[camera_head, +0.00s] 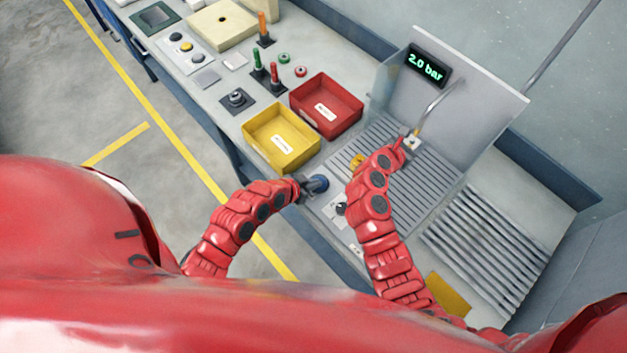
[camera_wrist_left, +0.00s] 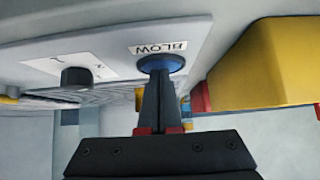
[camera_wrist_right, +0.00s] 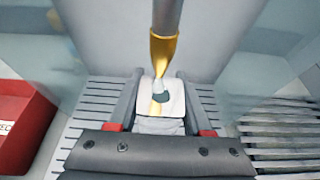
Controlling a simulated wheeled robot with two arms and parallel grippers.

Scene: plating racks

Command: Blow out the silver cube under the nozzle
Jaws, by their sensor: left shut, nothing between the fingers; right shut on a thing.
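The silver cube (camera_wrist_right: 163,99) is between the fingers of my right gripper (camera_wrist_right: 160,92), with a dark round hole in the face toward the nozzle. The brass-tipped nozzle (camera_wrist_right: 162,55) is right at that face; whether they touch I cannot tell. In the head view the cube (camera_head: 411,143) shows small at the end of my right arm, below the nozzle pipe (camera_head: 436,104). My left gripper (camera_wrist_left: 159,75) is shut and empty, its fingertips at the blue button (camera_wrist_left: 161,63) beside the BLOW label (camera_wrist_left: 159,48). The button also shows in the head view (camera_head: 318,183).
A display (camera_head: 427,66) on the back panel reads 2.0 bar. A slatted grate (camera_head: 425,178) lies under the nozzle. A yellow bin (camera_head: 281,140) and a red bin (camera_head: 327,106) stand to the left. A black knob (camera_wrist_left: 76,77) sits beside the button.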

